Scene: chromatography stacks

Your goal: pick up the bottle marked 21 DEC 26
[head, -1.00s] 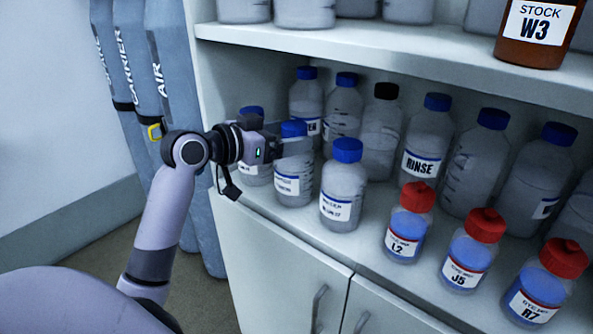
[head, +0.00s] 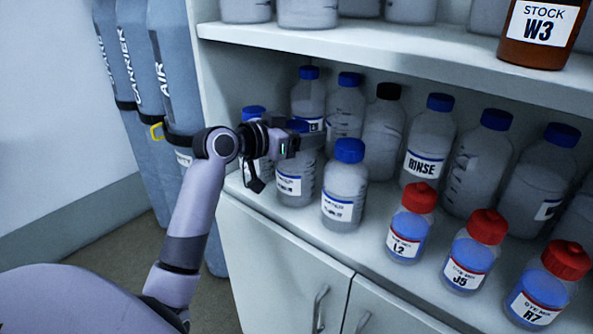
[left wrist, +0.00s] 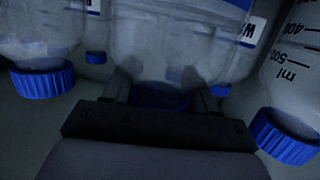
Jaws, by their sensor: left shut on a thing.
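My left gripper (head: 305,138) reaches in from the left and is shut on a clear bottle (head: 295,187) with a blue cap, near its neck. This bottle stands upright on the lower shelf, and its white label is too small to read. In the left wrist view, upside down, the bottle (left wrist: 180,45) fills the middle, with its cap (left wrist: 160,97) between the fingers of the gripper (left wrist: 165,85). Part of its label shows at the right. No date 21 DEC 26 is legible on any bottle. My right gripper is not in view.
A similar blue-capped bottle (head: 340,205) stands close on the right, another (head: 253,170) on the left, partly behind my wrist. More bottles stand behind. Red-capped bottles (head: 410,225) line the front right. The upper shelf (head: 400,42) hangs above. Gas cylinders (head: 125,60) stand at left.

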